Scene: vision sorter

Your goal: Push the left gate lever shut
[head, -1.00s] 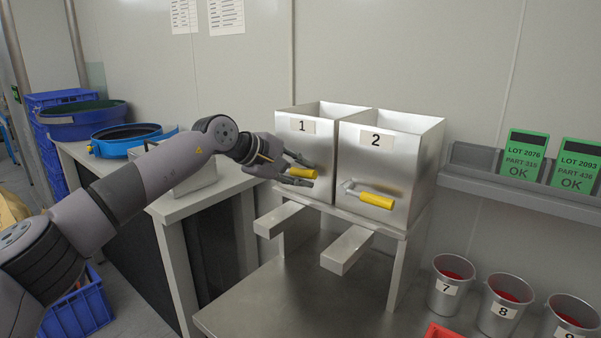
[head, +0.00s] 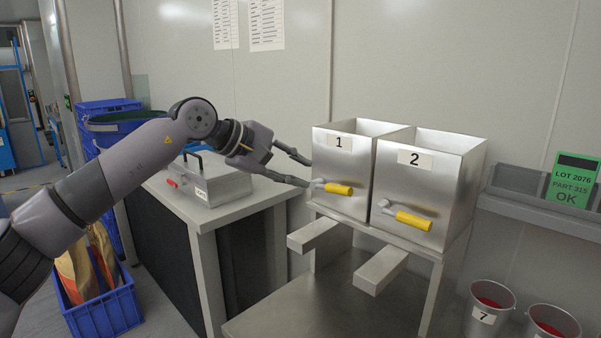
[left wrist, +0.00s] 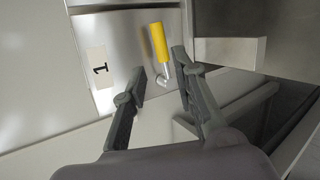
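The left gate lever (head: 339,189) has a yellow grip on a metal crank, on the front of the metal bin marked 1 (head: 327,155). It points right and slightly down, about parallel to the lever of bin 2 (head: 413,221). My left gripper (head: 308,174) is open and empty, just left of the lever, its lower finger near the crank. In the left wrist view the yellow grip (left wrist: 159,41) shows beyond and between the two spread fingertips (left wrist: 159,62). I cannot tell whether a finger touches the lever. My right gripper is out of view.
Two chutes (head: 380,269) stick out below the bins over a steel table (head: 290,318). A grey case (head: 203,181) stands on the left counter. A blue crate (head: 104,312) is on the floor. Red-filled cups (head: 487,315) and a green lot card (head: 572,181) are at right.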

